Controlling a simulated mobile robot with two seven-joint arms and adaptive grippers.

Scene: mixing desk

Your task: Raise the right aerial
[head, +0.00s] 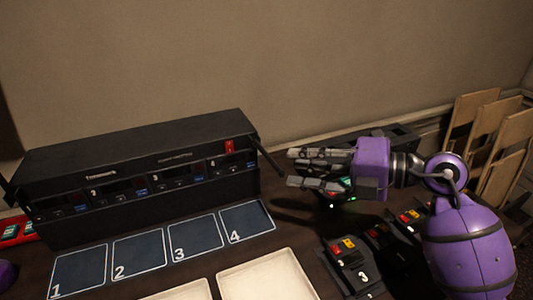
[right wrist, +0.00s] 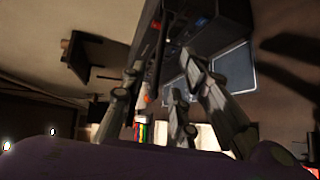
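The right aerial (head: 267,157) is a thin black rod on the right end of the black receiver rack (head: 130,165). It slants down to the right from the rack's top corner. My right gripper (head: 292,168) comes in from the right with its fingers pointing left, close to the aerial's lower end. The fingers are spread apart with a gap between them; I cannot tell whether they touch the rod. In the right wrist view the grey fingers (right wrist: 178,112) are also apart, with the rack (right wrist: 222,25) beyond them. My left gripper does not show.
Numbered dark pads (head: 193,238) lie in front of the rack. Pale trays (head: 265,282) are at the front edge. Several black packs with coloured buttons (head: 350,262) lie below my right arm. Wooden chairs (head: 490,135) stand at the right. The left aerial (head: 7,188) is at the far left.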

